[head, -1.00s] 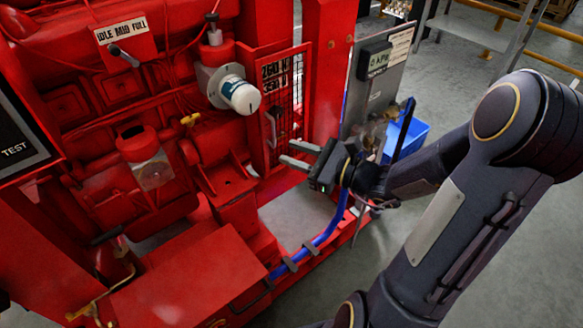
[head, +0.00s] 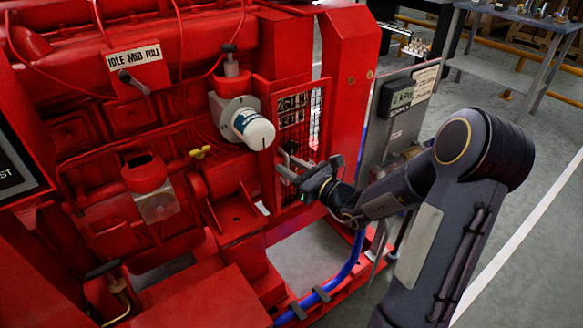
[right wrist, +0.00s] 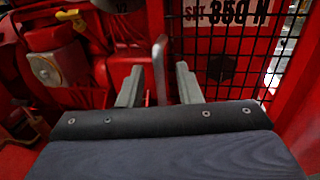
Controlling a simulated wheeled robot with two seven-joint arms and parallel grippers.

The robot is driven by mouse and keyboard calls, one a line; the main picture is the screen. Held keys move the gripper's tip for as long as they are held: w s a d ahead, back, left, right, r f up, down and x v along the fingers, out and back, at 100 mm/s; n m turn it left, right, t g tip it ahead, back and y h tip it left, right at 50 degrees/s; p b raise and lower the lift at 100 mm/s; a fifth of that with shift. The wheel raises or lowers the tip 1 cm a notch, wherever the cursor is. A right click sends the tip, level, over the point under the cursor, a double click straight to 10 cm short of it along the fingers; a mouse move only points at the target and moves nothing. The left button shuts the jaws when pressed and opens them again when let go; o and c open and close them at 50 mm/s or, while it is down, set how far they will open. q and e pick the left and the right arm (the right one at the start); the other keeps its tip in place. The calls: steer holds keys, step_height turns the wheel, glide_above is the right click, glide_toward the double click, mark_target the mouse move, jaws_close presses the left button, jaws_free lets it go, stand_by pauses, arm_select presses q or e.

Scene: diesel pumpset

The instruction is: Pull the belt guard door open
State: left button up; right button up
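The belt guard door (head: 314,118) is a red frame with black mesh and a white force label, on the red pumpset. It looks closed in the head view. My right gripper (head: 281,166) is in front of the door's lower left part, its fingers pointing at it. In the right wrist view the gripper (right wrist: 159,86) is open, with a grey upright handle (right wrist: 160,62) showing between the fingertips. The handle stands at the left edge of the mesh. I see no contact between finger and handle; the exact depth is unclear. My left gripper is out of view.
A grey gauge panel (head: 397,112) stands to the right, partly behind my right arm. A blue hose (head: 349,265) runs below. Open floor lies at the right.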

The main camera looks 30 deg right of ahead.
jaws_close()
steer(key=shift+s, duration=0.1)
